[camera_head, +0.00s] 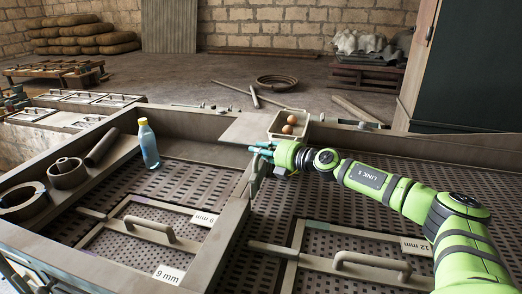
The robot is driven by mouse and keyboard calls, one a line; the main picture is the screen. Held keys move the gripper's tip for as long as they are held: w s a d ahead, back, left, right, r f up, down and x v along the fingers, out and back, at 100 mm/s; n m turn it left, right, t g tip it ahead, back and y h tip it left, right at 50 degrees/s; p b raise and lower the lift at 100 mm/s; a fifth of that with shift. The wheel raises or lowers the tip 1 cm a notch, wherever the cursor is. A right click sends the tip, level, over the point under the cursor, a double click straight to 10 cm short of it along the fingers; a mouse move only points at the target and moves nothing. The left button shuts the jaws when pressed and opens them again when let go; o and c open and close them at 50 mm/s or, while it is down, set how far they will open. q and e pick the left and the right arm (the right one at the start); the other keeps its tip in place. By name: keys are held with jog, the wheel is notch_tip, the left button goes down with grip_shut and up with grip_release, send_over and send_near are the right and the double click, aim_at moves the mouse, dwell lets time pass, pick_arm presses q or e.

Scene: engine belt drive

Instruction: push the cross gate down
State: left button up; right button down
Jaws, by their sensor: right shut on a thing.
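My right gripper (264,150) reaches in from the right over the wooden divider (232,222) between the two perforated bays. Its jaws are closed around the top of a narrow grey-green upright piece (255,178), which looks like the cross gate. This piece stands at the far end of the divider. Its lower edge is hard to make out, so I cannot tell how far down it sits. My left gripper is out of view.
A blue bottle (148,145) stands in the left bay near rings on a ledge. Framed panels with handles, marked 9 mm (169,274) and 12 mm (415,246), lie in front. A dark cabinet (470,70) stands at right.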

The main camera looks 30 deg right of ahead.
aim_at(262, 166)
notch_tip(262, 166, down, 5)
jog(key=shift+f+b, duration=0.1)
jog(key=shift+b, duration=1)
jog(key=shift+s, duration=0.1)
jog(key=c, duration=1.3)
grip_release()
jog(key=shift+a, duration=0.1)
